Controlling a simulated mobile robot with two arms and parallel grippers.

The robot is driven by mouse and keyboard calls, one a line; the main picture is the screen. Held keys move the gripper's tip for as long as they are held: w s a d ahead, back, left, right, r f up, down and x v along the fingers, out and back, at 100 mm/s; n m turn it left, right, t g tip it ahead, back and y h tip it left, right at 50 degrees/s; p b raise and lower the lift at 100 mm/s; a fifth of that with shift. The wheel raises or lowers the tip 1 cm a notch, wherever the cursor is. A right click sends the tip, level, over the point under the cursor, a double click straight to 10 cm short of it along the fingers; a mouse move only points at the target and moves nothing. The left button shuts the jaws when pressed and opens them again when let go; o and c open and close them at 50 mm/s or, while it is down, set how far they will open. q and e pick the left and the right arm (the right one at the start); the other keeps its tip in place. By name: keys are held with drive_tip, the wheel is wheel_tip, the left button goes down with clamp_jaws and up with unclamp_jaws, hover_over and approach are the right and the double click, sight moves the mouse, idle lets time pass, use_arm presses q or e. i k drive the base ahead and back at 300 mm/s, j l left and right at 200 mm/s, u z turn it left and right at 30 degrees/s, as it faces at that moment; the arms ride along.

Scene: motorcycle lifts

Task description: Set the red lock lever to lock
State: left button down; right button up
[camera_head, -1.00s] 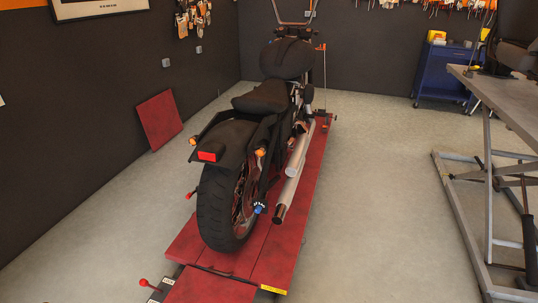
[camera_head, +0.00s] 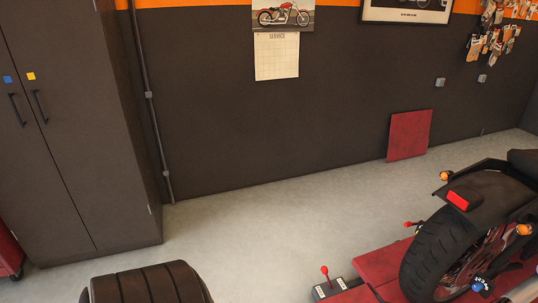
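A red-knobbed lever (camera_head: 325,270) stands near the bottom of the view, at the near left end of the red motorcycle lift (camera_head: 382,267). It leans slightly left. Its dark base carries small white labels on either side, too small to read. A second red-knobbed lever (camera_head: 408,224) shows farther back beside the lift, close to the rear tyre. I cannot tell from the labels which one is the lock lever. Neither of my grippers is in view.
A motorcycle (camera_head: 440,250) stands on the lift at right. A tall dark cabinet (camera_head: 75,130) is at left. A dark ribbed object (camera_head: 150,285) is at the bottom edge. A red panel (camera_head: 409,135) leans on the wall. The grey floor between is clear.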

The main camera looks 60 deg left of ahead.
sight(324, 270)
drive_tip(key=u, duration=1.3)
drive_tip(key=z, duration=0.35)
drive_tip(key=i+j+z, duration=0.35)
drive_tip(key=j, duration=0.2)
drive_tip(key=j+z, duration=0.2)
drive_tip(key=i+j+z, duration=0.2)
drive_tip(key=j, duration=0.25)
drive_tip(key=i+j, duration=0.1)
drive_tip(key=j, duration=0.35)
drive_tip(key=i+j, duration=0.1)
drive_tip(key=j, duration=0.35)
drive_tip(key=i+j, duration=0.15)
drive_tip(key=j, duration=0.3)
drive_tip(key=i+j+z, duration=0.1)
drive_tip(key=j, duration=0.35)
drive_tip(key=i+j, duration=0.1)
drive_tip(key=j, duration=0.4)
